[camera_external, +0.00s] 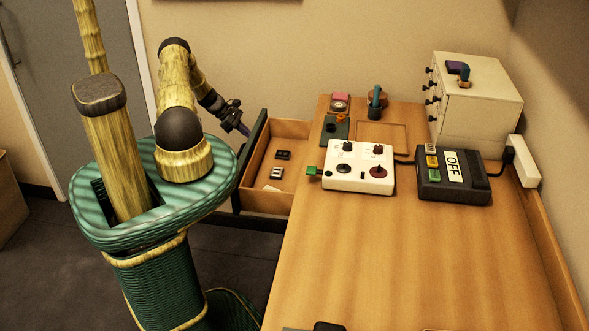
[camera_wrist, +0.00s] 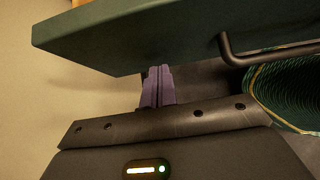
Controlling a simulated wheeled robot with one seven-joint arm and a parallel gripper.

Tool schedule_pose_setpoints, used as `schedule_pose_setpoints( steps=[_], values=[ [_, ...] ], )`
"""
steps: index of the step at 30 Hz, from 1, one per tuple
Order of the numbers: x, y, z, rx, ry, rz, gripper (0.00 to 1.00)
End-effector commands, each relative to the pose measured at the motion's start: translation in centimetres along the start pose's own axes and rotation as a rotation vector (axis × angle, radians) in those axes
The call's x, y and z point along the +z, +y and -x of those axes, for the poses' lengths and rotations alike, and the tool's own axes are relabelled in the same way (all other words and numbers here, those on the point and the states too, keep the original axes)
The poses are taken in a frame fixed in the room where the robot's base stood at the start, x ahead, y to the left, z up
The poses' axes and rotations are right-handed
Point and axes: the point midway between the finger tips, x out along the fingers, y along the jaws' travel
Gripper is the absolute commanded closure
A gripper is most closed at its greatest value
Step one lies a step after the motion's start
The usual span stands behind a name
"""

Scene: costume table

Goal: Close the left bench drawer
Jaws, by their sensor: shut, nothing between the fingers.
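The bench drawer (camera_external: 272,202) stands pulled out from the left side of the wooden bench (camera_external: 400,255). Small dark and pale items lie inside it. Its dark green front panel (camera_wrist: 130,38) fills the top of the wrist view, with a dark bar handle (camera_wrist: 270,52) at the right. My gripper (camera_external: 246,131) is at the far end of the drawer front in the external view. In the wrist view its purple fingers (camera_wrist: 158,72) are together and empty, with the tips close to the panel's edge. I cannot tell whether they touch it.
On the bench are a white control box (camera_external: 358,180) with knobs, a black box marked OFF (camera_external: 453,187) and a cream drawer cabinet (camera_external: 480,115). A wall is close behind the bench and drawer. The front part of the bench top is mostly clear.

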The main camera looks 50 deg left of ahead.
Motion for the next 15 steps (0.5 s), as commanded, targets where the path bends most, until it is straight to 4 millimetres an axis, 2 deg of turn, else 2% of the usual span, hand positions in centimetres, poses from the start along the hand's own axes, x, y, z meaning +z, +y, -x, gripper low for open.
schedule_pose_setpoints(
  steps=[4,15],
  values=[
    [0.8,-0.05,-0.75,-0.001,0.001,0.001,1.0],
    [0.79,-0.1,-0.88,-0.001,0.001,0.001,1.0]
  ],
)
